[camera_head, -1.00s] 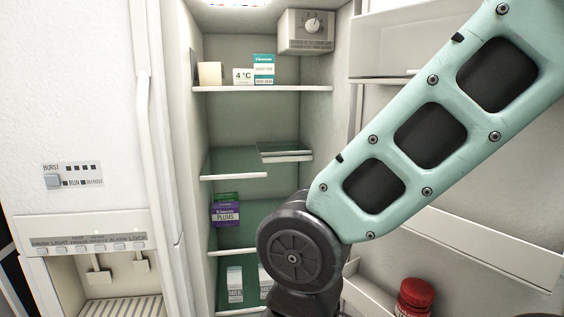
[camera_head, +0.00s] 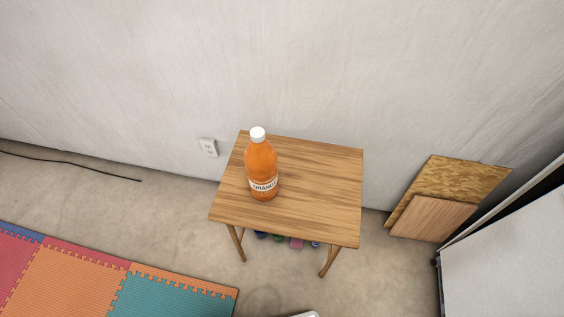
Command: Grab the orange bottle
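The orange bottle (camera_head: 260,166) stands upright on a small wooden table (camera_head: 318,190) against the wall. It has a white cap and a pale label that seems to read "ORANGE". It stands left of the middle of the tabletop, with nothing else on the table. My gripper is not in view, so its place relative to the bottle and whether it is open or shut do not show.
Several small coloured objects (camera_head: 279,238) lie under the table. Two wooden boards (camera_head: 432,221) lean at the wall on the right, near a large white appliance-like body (camera_head: 508,262). A coloured foam mat (camera_head: 75,272) covers the floor at lower left. A black cable (camera_head: 72,166) lies along the wall.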

